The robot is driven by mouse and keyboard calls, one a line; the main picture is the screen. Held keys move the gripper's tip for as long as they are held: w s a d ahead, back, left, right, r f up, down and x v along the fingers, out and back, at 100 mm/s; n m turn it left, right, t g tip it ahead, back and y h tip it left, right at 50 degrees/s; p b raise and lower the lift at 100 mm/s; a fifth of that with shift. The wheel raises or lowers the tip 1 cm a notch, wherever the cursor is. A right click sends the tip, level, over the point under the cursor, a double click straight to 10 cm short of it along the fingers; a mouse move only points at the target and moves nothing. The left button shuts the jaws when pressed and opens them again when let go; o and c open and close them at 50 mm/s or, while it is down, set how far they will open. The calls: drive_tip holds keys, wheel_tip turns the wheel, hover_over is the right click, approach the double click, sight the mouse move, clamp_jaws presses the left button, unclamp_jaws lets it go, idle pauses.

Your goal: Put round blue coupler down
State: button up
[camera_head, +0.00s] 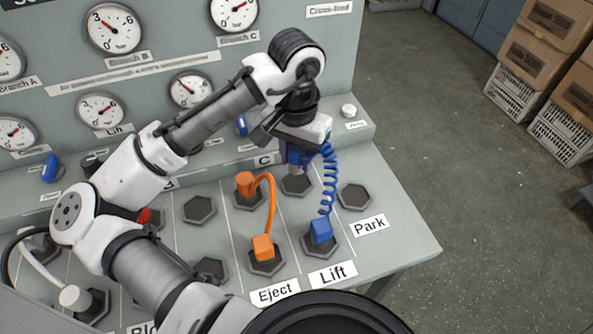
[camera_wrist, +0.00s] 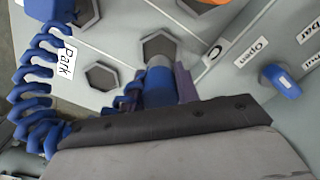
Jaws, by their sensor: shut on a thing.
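The round blue coupler (camera_head: 293,155) is held by my gripper (camera_head: 300,152) above the panel's sloping deck, near the C label. In the wrist view the coupler (camera_wrist: 158,88) sits between the jaws, its grey end pointing at a dark hexagonal socket (camera_wrist: 158,45). That socket also shows in the head view (camera_head: 297,184), just below the coupler. I cannot tell whether the grey end touches it. A coiled blue hose (camera_head: 329,180) runs from the held coupler to a square blue coupler (camera_head: 320,231) in the Lift socket.
An orange hose (camera_head: 270,200) joins two sockets left of the blue one. An empty hexagonal socket (camera_head: 354,196) lies right, near the Park label (camera_head: 369,225). A blue lever (camera_wrist: 282,82) shows at right in the wrist view. White crates (camera_head: 560,135) stand on the floor.

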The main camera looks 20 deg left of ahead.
sight(296, 184)
drive_tip(key=shift+f, duration=2.55)
drive_tip(key=shift+f, duration=0.2)
drive_tip(key=o, duration=1)
drive_tip(key=shift+r, duration=0.15)
wheel_tip(296, 184, up, 12)
drive_tip(key=shift+r, duration=0.1)
